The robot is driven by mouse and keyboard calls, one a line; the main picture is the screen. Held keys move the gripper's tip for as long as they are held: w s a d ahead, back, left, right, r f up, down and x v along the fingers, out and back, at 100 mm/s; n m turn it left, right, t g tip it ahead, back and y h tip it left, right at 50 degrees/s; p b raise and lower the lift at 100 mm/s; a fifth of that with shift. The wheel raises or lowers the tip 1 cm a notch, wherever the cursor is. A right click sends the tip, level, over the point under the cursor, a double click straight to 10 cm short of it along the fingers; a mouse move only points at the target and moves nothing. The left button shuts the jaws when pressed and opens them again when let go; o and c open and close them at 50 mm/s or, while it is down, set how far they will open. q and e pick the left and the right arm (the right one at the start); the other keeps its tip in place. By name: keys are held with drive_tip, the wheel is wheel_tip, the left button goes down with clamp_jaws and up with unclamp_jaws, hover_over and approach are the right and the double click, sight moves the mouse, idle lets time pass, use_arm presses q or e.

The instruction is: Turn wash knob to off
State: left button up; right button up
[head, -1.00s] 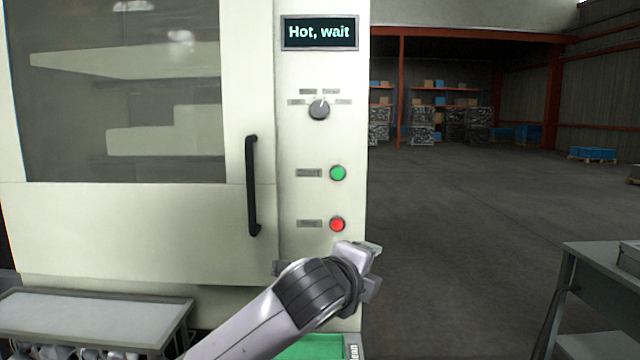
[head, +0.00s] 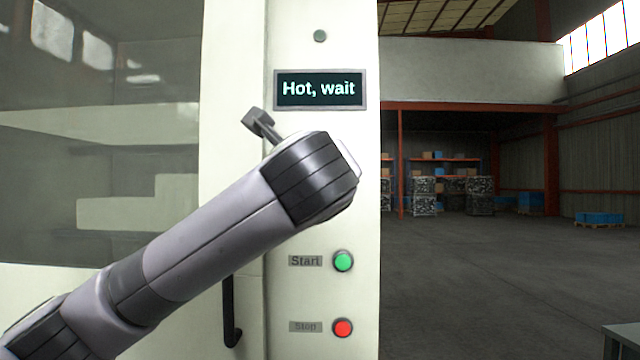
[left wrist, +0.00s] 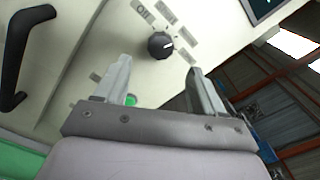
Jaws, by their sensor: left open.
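The wash knob (left wrist: 160,45) is a round dark knob with a white pointer line, on the pale machine panel in the left wrist view. In the head view my left arm hides the knob. My left gripper (left wrist: 158,80) is open, its two fingers apart and pointing toward the panel, with the knob ahead of and between the fingertips. Nothing is between the fingers. In the head view only part of this gripper (head: 258,122) shows, past the wrist. My right gripper is not in view.
A display (head: 320,89) reads "Hot, wait". Below are a green Start button (head: 343,261) and a red Stop button (head: 343,328). A black door handle (head: 232,315) stands out left of them. Open floor (head: 480,270) lies to the right.

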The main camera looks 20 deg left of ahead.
use_arm(q)
drive_tip(key=p+x, duration=0.1)
drive_tip(key=x, duration=0.5)
drive_tip(key=shift+w+p, duration=0.25)
drive_tip(key=shift+p, duration=0.1)
drive_tip(key=c, duration=1.1)
